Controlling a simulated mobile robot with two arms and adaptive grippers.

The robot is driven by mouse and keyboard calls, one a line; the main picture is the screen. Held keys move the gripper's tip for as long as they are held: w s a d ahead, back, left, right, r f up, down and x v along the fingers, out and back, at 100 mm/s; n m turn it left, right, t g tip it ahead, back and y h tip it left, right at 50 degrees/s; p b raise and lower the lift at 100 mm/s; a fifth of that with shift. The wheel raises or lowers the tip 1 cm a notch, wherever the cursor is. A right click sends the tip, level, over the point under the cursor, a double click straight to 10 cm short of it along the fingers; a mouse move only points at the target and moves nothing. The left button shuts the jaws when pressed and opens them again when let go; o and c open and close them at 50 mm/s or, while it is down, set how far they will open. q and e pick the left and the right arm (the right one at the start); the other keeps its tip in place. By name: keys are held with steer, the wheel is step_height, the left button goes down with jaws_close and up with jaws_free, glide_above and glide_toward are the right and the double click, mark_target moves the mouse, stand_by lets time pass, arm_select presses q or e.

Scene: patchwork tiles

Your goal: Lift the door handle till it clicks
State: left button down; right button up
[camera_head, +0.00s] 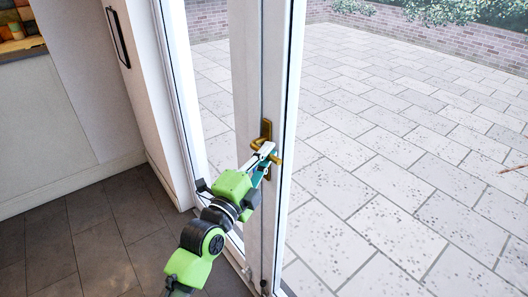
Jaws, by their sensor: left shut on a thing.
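The brass door handle (258,143) is mounted on the white door frame (266,60) in the middle of the view. Its backplate shows above and below my gripper. My left gripper (267,152) is at the handle and shut on it, with the green arm reaching up from below. The fingers hide part of the handle lever, so its exact angle is hard to tell. My right gripper is not in view.
A paved patio (400,170) with a low brick wall (460,40) shows through the glass. A white wall (85,80) stands at left. Dark floor tiles (90,235) lie clear at lower left.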

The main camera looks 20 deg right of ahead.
mark_target(262, 137)
arm_select(q)
steer(key=r+n+p, duration=0.1)
steer(key=p, duration=0.1)
steer(key=r+n+y+p, duration=0.1)
steer(key=p, duration=0.2)
steer(key=w+r+n+p, duration=0.1)
steer(key=n+p, duration=0.1)
steer(key=p, duration=0.1)
steer(key=shift+a+r+g+y, duration=0.2)
steer(key=shift+r+g+y, duration=0.15)
steer(key=shift+g+y, duration=0.05)
steer(key=n+p, duration=0.2)
steer(key=shift+w+r+g+p, duration=0.3)
steer(key=shift+g+p, duration=0.1)
